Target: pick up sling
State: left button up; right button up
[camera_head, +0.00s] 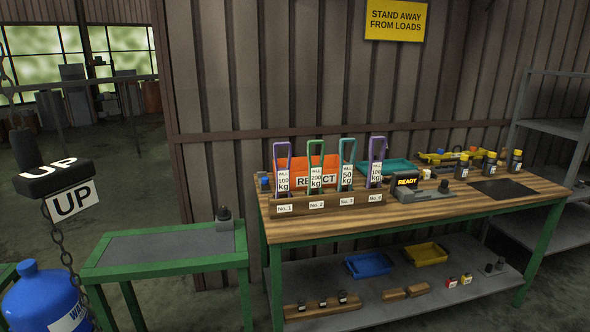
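Several looped slings stand in a row in a wooden rack (330,201) at the left part of the workbench. A purple sling (283,149) tagged 100 kg is at No. 1. A green sling (316,147) tagged 200 kg is at No. 2. A teal sling (348,147) tagged 50 kg is at No. 3. Another purple sling (377,143) tagged 100 kg is at No. 4. An orange REJECT bin (302,170) is partly hidden behind them. Neither of my grippers shows in this view.
A chain (62,246) with an UP block (70,201) hangs at left above a blue drum (45,300). A green-framed table (160,247) stands beside the wooden workbench (430,213). A READY device (407,184) sits right of the rack. The lower shelf holds trays.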

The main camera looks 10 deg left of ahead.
aim_at(283, 175)
jog(key=i, duration=0.85)
jog(key=u, duration=1.3)
jog(key=i, duration=0.7)
jog(key=u, duration=1.05)
jog(key=i, duration=0.25)
jog(key=z, duration=0.85)
